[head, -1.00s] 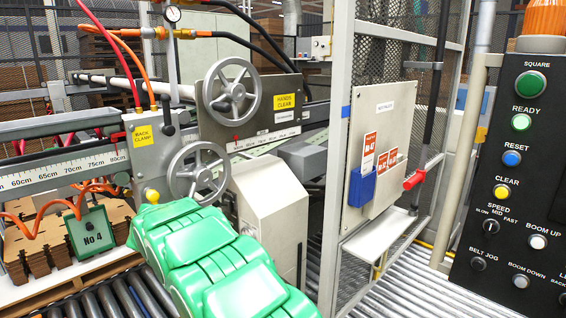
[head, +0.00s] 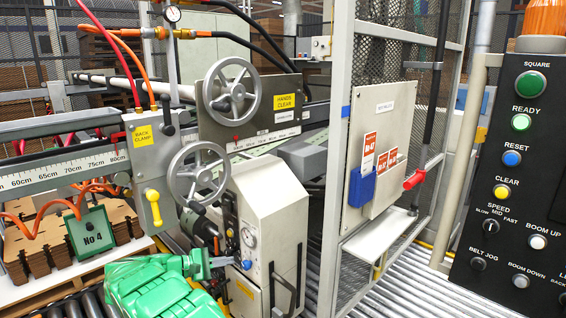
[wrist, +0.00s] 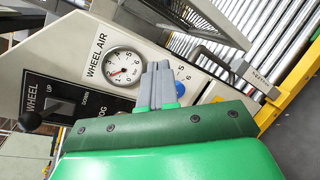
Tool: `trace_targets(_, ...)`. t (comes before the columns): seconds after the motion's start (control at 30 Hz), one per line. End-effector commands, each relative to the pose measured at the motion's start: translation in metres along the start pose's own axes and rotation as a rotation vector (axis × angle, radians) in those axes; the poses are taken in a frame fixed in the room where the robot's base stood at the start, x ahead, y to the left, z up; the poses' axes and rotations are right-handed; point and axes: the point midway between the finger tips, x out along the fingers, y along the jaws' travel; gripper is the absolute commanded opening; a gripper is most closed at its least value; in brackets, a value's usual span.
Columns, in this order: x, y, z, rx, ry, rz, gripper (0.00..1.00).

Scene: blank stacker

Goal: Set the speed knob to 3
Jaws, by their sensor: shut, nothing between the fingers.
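The knob labelled SPEED (head: 490,226) is on the black panel at the right of the head view, marked SLOW, MID and FAST. My gripper (head: 228,262) is far to its left, in front of the cream machine cabinet. A blue knob (head: 246,265) sits on that cabinet close by my fingertips, below a gauge. In the wrist view my shut, empty gripper (wrist: 157,74) partly hides the blue knob (wrist: 181,89) and its label. Numbers up to 6 show around it; its setting is hidden. I cannot tell if the fingers touch it.
The WHEEL AIR gauge (wrist: 123,66) and the black WHEEL plate (wrist: 62,98) with its lever are beside my gripper in the wrist view. A grey handwheel (head: 198,172) stands above my arm. The mesh guard frame (head: 340,190) separates the cabinet from the black panel.

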Motion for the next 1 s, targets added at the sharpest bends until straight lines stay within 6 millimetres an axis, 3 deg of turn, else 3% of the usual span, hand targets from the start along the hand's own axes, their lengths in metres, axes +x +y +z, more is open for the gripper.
trace_targets(0.5, -0.002, 0.004, -0.086, 0.095, 0.059, 0.170, 0.00)
trace_targets(1.0, -0.006, -0.002, -0.147, 0.180, 0.117, 0.309, 0.00)
